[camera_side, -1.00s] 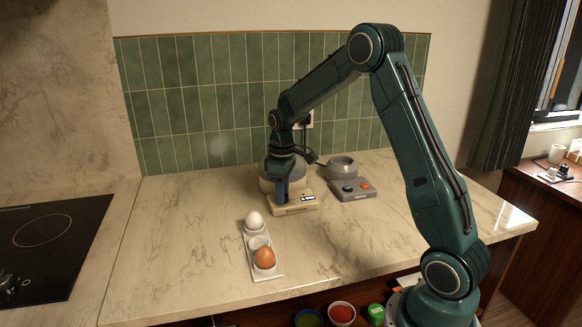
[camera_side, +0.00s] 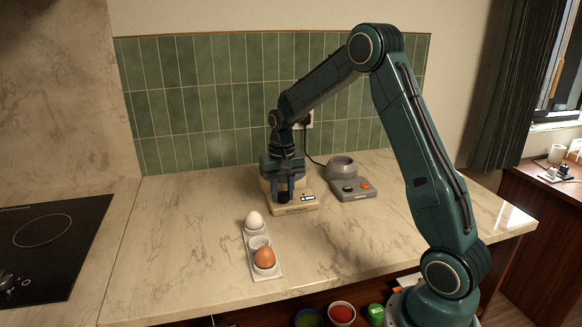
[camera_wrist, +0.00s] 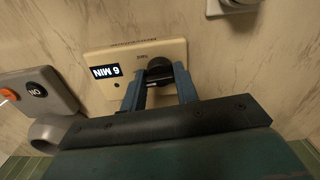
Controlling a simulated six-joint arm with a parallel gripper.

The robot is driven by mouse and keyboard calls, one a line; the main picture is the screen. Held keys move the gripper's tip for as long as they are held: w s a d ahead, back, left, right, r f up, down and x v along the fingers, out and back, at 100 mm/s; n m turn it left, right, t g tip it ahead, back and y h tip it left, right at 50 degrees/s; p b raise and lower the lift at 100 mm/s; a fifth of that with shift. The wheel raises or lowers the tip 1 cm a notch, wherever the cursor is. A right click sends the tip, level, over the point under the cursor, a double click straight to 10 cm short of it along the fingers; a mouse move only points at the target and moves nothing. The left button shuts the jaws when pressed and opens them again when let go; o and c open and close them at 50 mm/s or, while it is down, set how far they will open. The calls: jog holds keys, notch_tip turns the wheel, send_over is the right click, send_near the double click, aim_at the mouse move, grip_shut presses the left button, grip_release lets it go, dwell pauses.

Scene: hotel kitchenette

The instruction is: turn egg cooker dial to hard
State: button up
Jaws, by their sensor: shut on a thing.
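The egg cooker has a cream base (camera_side: 299,209) and stands on the counter near the tiled wall. It also shows in the wrist view (camera_wrist: 180,52), with a lit display (camera_wrist: 104,71) giving a time in minutes; the digit looks like 6 or 9, and I cannot tell which. My gripper (camera_side: 285,196) points down over the front of the base. In the wrist view my gripper (camera_wrist: 160,82) has one finger on each side of the black dial (camera_wrist: 159,68) and is shut on it. I cannot read which setting the dial points to.
A grey device (camera_side: 356,192) with a dark and an orange button and a round holder stands just right of the cooker. A white egg tray (camera_side: 273,270) with a white egg (camera_side: 254,220) and a brown egg (camera_side: 265,258) lies in front.

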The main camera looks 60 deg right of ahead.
jog(key=m, duration=0.5)
jog(key=shift+m, duration=2.5)
jog(key=o, duration=1)
notch_tip(320, 180, up, 14)
jog(key=shift+f, duration=0.1)
